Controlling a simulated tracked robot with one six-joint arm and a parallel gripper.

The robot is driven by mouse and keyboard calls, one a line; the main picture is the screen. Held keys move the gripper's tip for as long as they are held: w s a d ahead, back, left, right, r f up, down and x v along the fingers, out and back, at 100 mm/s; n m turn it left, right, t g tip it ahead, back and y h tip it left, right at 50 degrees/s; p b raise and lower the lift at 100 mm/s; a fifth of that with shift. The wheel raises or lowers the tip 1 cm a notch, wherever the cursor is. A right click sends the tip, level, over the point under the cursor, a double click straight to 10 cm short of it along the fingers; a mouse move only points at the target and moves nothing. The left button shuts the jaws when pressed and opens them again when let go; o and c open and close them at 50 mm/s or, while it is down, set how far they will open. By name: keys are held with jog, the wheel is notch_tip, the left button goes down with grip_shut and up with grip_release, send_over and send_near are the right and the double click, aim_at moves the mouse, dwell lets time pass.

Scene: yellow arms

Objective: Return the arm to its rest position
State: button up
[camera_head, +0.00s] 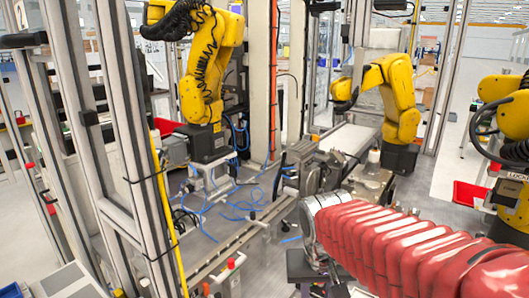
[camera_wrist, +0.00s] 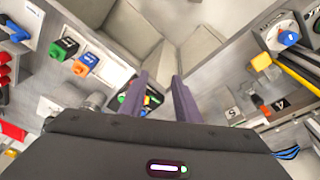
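My arm, in a red ribbed sleeve (camera_head: 400,240), reaches in from the lower right of the head view and ends in a silver ring near the middle. Dark parts show below the ring, but I cannot make out fingertips there. In the wrist view my gripper (camera_wrist: 160,77) has two purple-grey fingers standing apart with a gap between them. The gripper is open and I see nothing held. Small green and red parts (camera_wrist: 150,98) show behind and between the fingers; they seem to lie beyond them.
Yellow robot arms stand at the back left (camera_head: 205,75), back right (camera_head: 395,95) and right edge (camera_head: 510,110). A metal frame post (camera_head: 125,110) rises at left. Panels with a green switch (camera_wrist: 64,48), a blue knob (camera_wrist: 288,38) and a yellow part (camera_wrist: 261,62) flank the gripper.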

jog(key=s+d+r+t, duration=0.1)
jog(key=s+d, duration=0.1)
jog(key=s, duration=0.3)
jog(key=s+d+r+t, duration=0.2)
jog(key=s, duration=0.4)
jog(key=shift+s+d+r+t+y, duration=0.2)
jog(key=shift+r+t+y, duration=0.1)
jog(key=shift+y, duration=0.1)
dwell(0.8)
